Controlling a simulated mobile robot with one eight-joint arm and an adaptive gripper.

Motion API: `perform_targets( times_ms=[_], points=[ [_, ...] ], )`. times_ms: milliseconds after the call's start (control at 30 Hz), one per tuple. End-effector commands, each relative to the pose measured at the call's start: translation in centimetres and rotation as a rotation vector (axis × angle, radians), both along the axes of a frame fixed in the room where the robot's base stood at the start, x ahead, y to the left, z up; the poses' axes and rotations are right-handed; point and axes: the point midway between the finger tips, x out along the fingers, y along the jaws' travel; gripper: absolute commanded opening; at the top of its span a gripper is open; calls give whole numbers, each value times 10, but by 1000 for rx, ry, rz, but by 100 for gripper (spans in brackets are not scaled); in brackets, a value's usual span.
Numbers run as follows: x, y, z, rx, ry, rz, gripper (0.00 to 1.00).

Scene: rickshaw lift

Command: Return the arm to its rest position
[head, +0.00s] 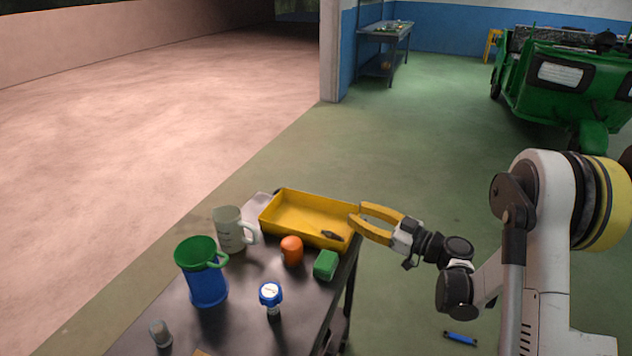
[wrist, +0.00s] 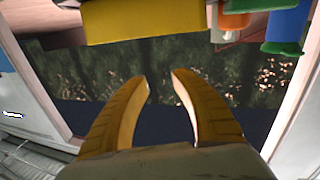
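My gripper (head: 357,213) has two curved yellow fingers. They are apart, with nothing between them. In the head view it is at the right end of the yellow tray (head: 276,226), near the dark table's (head: 235,325) right edge. My arm reaches in from the right. In the wrist view the gap between the fingertips (wrist: 160,77) is empty. The yellow tray (wrist: 135,22) shows beyond them at the top. I cannot tell whether a finger touches the tray.
A dark object (head: 332,236) lies in the tray. A grey mug (head: 229,230), blue-green mug (head: 207,285), orange object (head: 291,250), green block (head: 326,265) and blue-topped gauge (head: 270,294) stand on the table. A blue object (head: 461,339) lies on the floor. A green rickshaw (head: 560,80) is parked behind.

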Motion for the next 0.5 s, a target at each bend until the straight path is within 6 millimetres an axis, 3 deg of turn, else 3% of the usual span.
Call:
perform_targets(
  times_ms=[67, 167, 267, 400, 500],
  points=[
    [2, -1, 6, 4, -9, -12, 31],
    [11, -6, 37, 25, -54, -72, 31],
    [25, -21, 96, 63, -132, -209, 31],
    [35, -61, 183, 106, -209, -483, 31],
    [28, -93, 224, 113, -202, -678, 31]
  ],
)
